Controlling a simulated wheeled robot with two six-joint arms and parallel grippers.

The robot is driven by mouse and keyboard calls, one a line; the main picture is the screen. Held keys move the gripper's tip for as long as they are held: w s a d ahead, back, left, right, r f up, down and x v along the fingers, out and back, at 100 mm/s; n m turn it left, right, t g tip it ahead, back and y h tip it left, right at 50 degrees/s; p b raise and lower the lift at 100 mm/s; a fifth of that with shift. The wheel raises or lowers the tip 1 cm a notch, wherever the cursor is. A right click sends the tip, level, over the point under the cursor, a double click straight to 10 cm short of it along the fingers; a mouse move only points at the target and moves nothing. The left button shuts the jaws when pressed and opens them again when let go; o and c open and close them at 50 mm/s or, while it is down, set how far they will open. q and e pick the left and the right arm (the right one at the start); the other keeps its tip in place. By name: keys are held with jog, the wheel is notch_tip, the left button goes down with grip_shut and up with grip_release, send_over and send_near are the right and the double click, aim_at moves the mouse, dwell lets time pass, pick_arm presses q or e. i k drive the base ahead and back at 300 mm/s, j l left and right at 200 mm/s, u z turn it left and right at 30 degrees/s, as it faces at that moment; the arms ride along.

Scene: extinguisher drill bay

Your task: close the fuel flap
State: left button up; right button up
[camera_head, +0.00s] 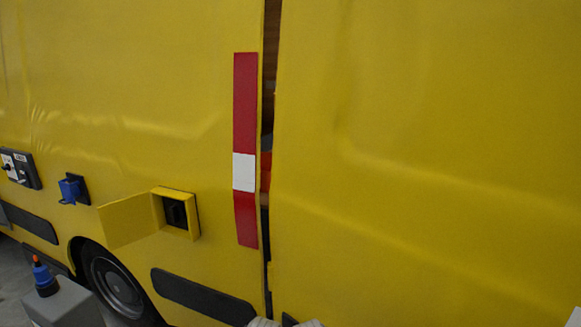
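The fuel flap (127,221) is a yellow panel low on the side of a yellow van. It stands open, swung out to the left of its yellow housing (194,222). A black recess with a dark filler (175,212) shows inside the housing. The flap appears to be hinged along the left edge of the housing.
A blue socket (71,188) and a switch panel (20,168) sit left of the flap. A wheel (115,284) is below. A grey box (64,305) with an orange-tipped blue item (43,276) stands lower left. A red-white strip (244,150) borders a narrow door gap.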

aim_at(126, 220)
jog(key=j+z, duration=0.15)
jog(key=j, duration=0.45)
jog(key=j+z, duration=0.15)
jog(key=j, duration=0.4)
jog(key=k+j+z, duration=0.1)
jog(key=j, duration=0.5)
jog(key=j+z, duration=0.15)
jog(key=j, duration=0.4)
jog(key=k+j+z, duration=0.15)
jog(key=j, duration=0.4)
jog(key=j+z, duration=0.15)
jog(key=j, duration=0.3)
jog(key=k+j+z, duration=0.15)
jog(key=j, duration=0.3)
jog(key=j+z, duration=0.1)
jog(key=j, duration=0.35)
jog(key=k+j+z, duration=0.15)
jog(key=j, duration=0.3)
jog(key=k+j+z, duration=0.15)
jog(key=j, duration=0.25)
jog(key=k+j+z, duration=0.15)
jog(key=j, duration=0.25)
jog(key=k+j, duration=0.1)
jog(key=j, duration=0.25)
jog(key=k+j+z, duration=0.1)
jog(key=j, duration=0.25)
jog(key=k+j, duration=0.15)
jog(key=j, duration=0.15)
jog(key=k+j+z, duration=0.1)
jog(key=j, duration=0.25)
